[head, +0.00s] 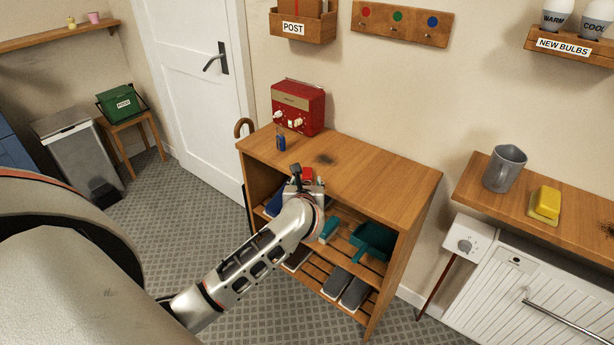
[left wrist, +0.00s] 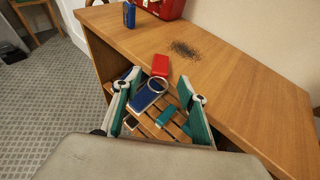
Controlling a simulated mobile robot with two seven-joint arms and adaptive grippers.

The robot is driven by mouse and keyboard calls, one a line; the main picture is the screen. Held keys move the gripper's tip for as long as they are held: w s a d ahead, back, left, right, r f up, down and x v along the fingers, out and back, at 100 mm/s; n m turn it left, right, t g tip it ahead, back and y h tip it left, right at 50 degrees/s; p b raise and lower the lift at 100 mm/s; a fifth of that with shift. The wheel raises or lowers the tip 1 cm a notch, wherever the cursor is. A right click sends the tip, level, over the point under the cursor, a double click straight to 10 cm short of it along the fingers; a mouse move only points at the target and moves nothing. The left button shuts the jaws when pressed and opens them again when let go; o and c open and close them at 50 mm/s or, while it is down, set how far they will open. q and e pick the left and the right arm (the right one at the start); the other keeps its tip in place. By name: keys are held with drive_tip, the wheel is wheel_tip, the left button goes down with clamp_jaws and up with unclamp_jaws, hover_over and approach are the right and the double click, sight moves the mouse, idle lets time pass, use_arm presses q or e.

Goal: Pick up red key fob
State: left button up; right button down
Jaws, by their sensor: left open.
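The red key fob (head: 307,173) lies at the front edge of the wooden cabinet top, partly hidden behind my left gripper (head: 303,186) in the head view. In the left wrist view the red fob (left wrist: 160,65) is on the wood near the edge, and its metal ring (left wrist: 157,85) hangs toward the gap between my fingers. My left gripper (left wrist: 157,97) is open, with one finger on each side of the ring. It appears not to touch the fob. My right gripper is not in view.
The cabinet top (head: 375,180) carries a blue container (head: 281,141), a red appliance (head: 298,107) and a dark smudge (head: 325,160). Shelves below hold a teal dustpan (head: 372,241), a brush and shoes. The right part of the top is clear.

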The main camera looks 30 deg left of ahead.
sight(307, 174)
use_arm(q)
drive_tip(key=x, duration=0.5)
drive_tip(key=shift+w+a+r, duration=0.2)
drive_tip(key=shift+w+r, duration=0.05)
drive_tip(key=shift+w, duration=0.1)
clamp_jaws()
